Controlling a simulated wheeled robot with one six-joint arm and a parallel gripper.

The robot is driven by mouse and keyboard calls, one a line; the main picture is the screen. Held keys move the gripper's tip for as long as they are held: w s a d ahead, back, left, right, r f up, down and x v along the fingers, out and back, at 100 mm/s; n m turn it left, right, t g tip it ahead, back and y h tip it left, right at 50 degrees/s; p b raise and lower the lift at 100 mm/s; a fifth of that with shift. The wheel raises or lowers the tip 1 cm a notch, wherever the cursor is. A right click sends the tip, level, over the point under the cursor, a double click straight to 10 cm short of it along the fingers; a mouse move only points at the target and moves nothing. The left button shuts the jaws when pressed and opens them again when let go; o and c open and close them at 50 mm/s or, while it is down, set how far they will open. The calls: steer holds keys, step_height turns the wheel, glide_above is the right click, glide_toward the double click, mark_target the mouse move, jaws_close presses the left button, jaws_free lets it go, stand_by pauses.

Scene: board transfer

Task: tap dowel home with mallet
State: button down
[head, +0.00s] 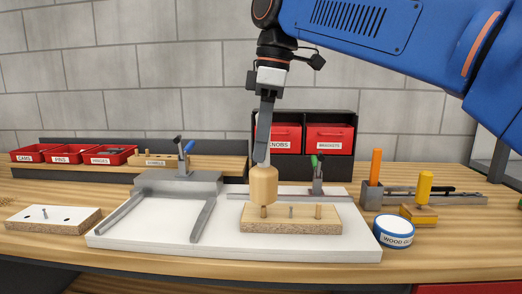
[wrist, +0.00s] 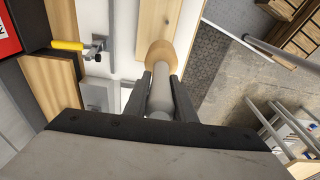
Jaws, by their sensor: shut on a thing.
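My gripper (head: 262,148) points down and is shut on the pale grey handle of a mallet. The mallet's light wooden head (head: 264,184) hangs below the fingers, and it also shows beyond the fingertips in the wrist view (wrist: 161,53). A particleboard block (head: 290,226) lies on the white board. A wooden dowel (head: 264,211) stands in its left part, directly under the mallet head. I cannot tell whether head and dowel touch. A grey pin (head: 290,212) and another wooden dowel (head: 318,211) stand further right. In the wrist view the dowels are hidden.
A metal clamp fixture (head: 178,184) stands on the white board (head: 160,238) to the left. A glue tub (head: 394,232), a yellow-handled tool (head: 424,188) and an orange-handled tool (head: 376,164) stand right. Red bins (head: 327,138) are behind. A drilled block (head: 52,219) lies far left.

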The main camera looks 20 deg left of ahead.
steer(key=shift+r, duration=0.25)
steer(key=shift+f, duration=1.2)
steer(key=shift+r, duration=1.2)
